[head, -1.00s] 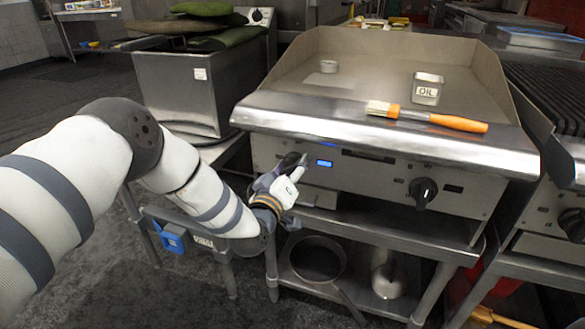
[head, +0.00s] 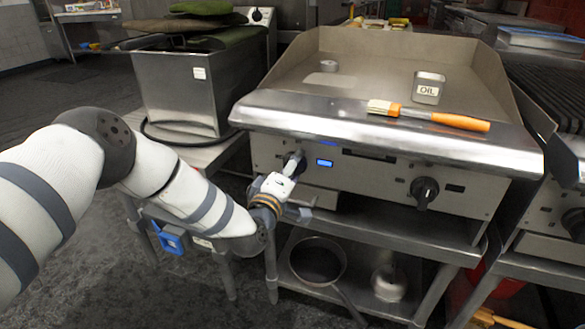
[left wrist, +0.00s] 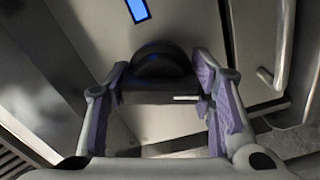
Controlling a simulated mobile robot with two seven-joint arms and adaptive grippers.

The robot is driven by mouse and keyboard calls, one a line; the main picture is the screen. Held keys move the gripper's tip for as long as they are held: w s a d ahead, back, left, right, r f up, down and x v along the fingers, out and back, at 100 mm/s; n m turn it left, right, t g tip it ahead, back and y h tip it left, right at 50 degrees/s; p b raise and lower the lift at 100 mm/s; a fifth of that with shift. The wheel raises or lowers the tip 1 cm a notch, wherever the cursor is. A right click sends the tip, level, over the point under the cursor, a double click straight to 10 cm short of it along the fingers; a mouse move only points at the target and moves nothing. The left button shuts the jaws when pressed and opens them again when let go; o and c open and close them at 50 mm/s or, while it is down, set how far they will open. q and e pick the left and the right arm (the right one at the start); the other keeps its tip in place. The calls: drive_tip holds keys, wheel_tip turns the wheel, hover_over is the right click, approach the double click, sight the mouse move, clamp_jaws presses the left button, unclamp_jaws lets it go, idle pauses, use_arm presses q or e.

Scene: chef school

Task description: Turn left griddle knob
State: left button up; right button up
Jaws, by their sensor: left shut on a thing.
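The griddle (head: 400,85) stands on a steel stand. Its left knob (head: 291,160) is black and sits on the front panel, left of a lit blue display (head: 325,163); my gripper partly covers it in the head view. My left gripper (head: 296,166) is at this knob. In the left wrist view, the black knob (left wrist: 160,60) sits between the two purple-padded fingers of the gripper (left wrist: 160,82), which is shut on it. The exact angle of the knob is hard to read. My right gripper is not in view.
A second black knob (head: 424,191) is farther right on the panel. An orange-handled brush (head: 440,117) lies near the griddle's front edge, with an oil tin (head: 428,88) behind it. A pan (head: 318,262) is on the lower shelf. A steel fryer (head: 180,95) stands left.

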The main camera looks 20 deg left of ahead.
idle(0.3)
use_arm(q)
drive_tip(key=o, duration=1.2)
drive_tip(key=shift+c, duration=0.2)
drive_tip(key=s, duration=1.2)
drive_tip(key=shift+a, duration=0.2)
